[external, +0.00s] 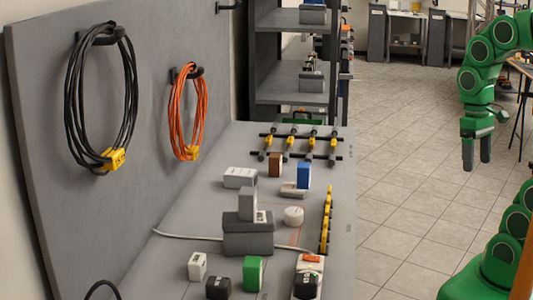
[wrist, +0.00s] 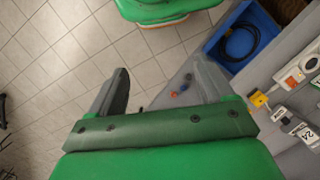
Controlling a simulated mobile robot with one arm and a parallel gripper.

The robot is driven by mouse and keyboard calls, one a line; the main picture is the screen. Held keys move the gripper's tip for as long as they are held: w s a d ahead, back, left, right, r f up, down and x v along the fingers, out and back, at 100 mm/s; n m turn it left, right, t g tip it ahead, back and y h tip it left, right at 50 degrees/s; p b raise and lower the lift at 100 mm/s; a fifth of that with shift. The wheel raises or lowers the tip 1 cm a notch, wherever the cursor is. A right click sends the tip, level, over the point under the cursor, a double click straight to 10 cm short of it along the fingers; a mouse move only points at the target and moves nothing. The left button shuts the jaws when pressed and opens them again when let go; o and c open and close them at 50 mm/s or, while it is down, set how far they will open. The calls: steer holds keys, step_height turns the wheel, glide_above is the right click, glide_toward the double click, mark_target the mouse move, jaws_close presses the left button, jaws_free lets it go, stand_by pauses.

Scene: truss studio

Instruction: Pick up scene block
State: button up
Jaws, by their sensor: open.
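Several blocks stand on the grey bench top, and I cannot tell which one is the scene block. A green block (external: 253,273) is near the front. A brown block (external: 275,165) and a blue block (external: 304,176) are farther back. A light grey block (external: 246,203) stands on a dark grey box (external: 248,238) mid-bench. My gripper (external: 476,156) points down, open and empty, right of the bench and apart from every block. In the wrist view my open fingers (wrist: 160,78) have floor and a grey surface edge beyond them.
The grey bench (external: 200,225) also holds a white cable, a white round piece (external: 293,216) and a rack of bars (external: 300,143). Coiled cables hang on the grey panel (external: 150,150). A blue bin (wrist: 212,46) holds a black cable. Tiled floor (external: 405,165) right of the bench is clear.

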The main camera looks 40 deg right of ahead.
steer(key=w+a+r+m+t+y, duration=0.25)
steer(key=w+a+m+y, duration=0.45)
steer(key=w+a, duration=0.9)
steer(key=w+a+r+m+t+y, duration=0.1)
steer(key=w+r+m+t+y, duration=0.2)
steer(key=w, duration=0.6)
steer(key=w+a+m+t+y, duration=0.1)
steer(key=w+m+y, duration=0.1)
steer(key=w+m, duration=0.5)
steer(key=w+d+f+m+t+h, duration=0.1)
steer(key=w+d+f+m+t, duration=0.15)
steer(key=w+d+m, duration=0.45)
steer(key=w+d+f+m+t, duration=0.2)
steer(key=w+m+t, duration=0.1)
steer(key=w, duration=0.7)
glide_toward(298, 175)
steer(key=w, duration=0.4)
steer(key=shift+s+f+h, duration=0.1)
steer(key=shift+f+h, duration=0.2)
steer(key=shift+f, duration=0.2)
steer(key=shift+x, duration=1.25)
steer(key=x, duration=0.4)
steer(key=shift+s+a+f, duration=0.15)
steer(key=shift+a+f, duration=0.15)
steer(key=shift+w+a, duration=0.2)
steer(key=shift+w, duration=0.1)
